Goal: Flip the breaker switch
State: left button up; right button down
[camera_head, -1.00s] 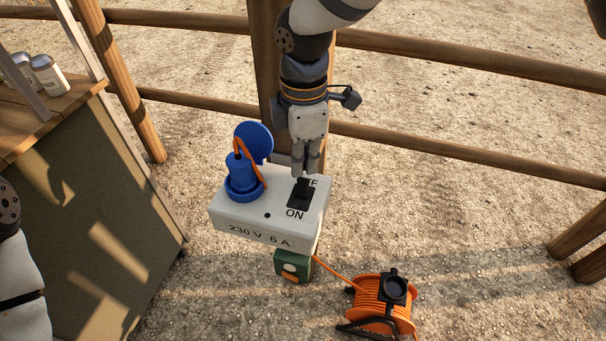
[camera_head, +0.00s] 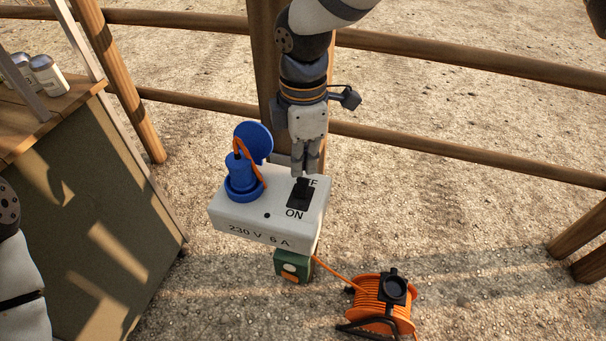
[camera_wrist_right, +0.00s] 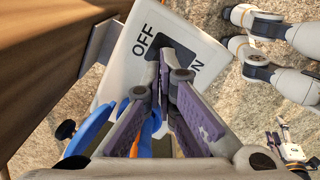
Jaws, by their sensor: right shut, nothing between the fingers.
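The white breaker box (camera_head: 240,215) is fixed at the wooden post in the head view, marked "230 V 6 A". Its black switch (camera_head: 299,196) sits on the top face between the OFF and ON labels. My right gripper (camera_head: 304,174) is shut and empty, its fingertips at the OFF end of the switch and partly covering that label. In the wrist view, the shut fingertips (camera_wrist_right: 166,62) lie over the black switch plate (camera_wrist_right: 186,66). I cannot tell whether they touch the switch. My left arm shows at the left edge; its gripper is out of view.
A blue plug with a raised blue lid (camera_head: 242,180) stands on the box's left side, with an orange cord. A green box (camera_head: 292,265) hangs below. An orange cable reel (camera_head: 380,306) lies on the gravel. A wooden counter with jars (camera_head: 48,76) is at left; fence rails (camera_head: 470,65) run behind.

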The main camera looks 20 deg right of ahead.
aim_at(303, 179)
pick_arm(q)
jog(key=shift+s+f, duration=0.2)
jog(key=shift+s, duration=0.05)
pick_arm(e)
jog(key=shift+f, duration=1.1)
jog(key=shift+r, duration=0.1)
jog(key=shift+r+p, duration=1)
jog(key=shift+r, duration=2.55)
pick_arm(q)
jog(key=shift+t, duration=0.5)
jog(key=w+r, duration=0.2)
jog(key=w, duration=0.1)
jog(key=shift+r, duration=0.4)
pick_arm(e)
jog(key=shift+f, duration=0.1)
